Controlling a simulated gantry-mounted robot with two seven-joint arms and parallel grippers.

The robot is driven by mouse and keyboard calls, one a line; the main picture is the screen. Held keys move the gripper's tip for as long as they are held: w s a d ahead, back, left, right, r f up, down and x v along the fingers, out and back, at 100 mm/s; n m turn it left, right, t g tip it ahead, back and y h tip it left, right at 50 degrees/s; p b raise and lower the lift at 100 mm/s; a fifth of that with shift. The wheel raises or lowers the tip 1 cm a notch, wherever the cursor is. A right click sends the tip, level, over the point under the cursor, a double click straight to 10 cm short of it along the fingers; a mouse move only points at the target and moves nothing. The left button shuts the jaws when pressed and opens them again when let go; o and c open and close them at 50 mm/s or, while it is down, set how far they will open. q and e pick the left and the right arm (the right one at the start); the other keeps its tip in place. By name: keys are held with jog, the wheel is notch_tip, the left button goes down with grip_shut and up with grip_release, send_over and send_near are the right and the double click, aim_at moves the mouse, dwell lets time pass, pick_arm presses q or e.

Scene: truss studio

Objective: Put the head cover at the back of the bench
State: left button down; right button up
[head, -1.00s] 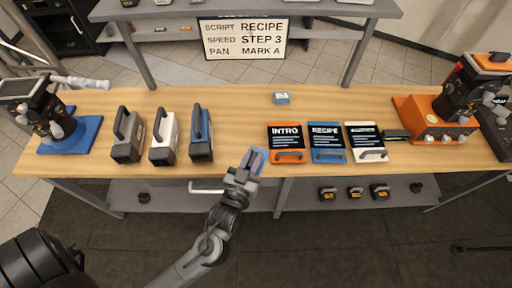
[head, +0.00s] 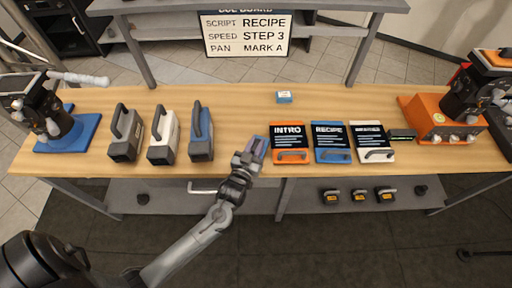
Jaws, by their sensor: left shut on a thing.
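My left gripper (head: 257,148) reaches in from the lower left and is shut on a small bluish thing (head: 264,140). The fingers hide most of it; it may be the head cover, but I cannot tell for sure. The gripper is over the front half of the wooden bench (head: 237,104), just left of the orange INTRO card. I cannot tell whether the held thing touches the bench. My right gripper is not in view.
Camera rigs stand at both ends. The back strip is otherwise largely clear.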

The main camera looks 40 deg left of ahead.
pick_arm(q)
jog(key=shift+f, duration=0.55)
jog(key=shift+f, duration=0.2)
jog(key=c, duration=1)
grip_release()
jog(key=shift+r, duration=0.15)
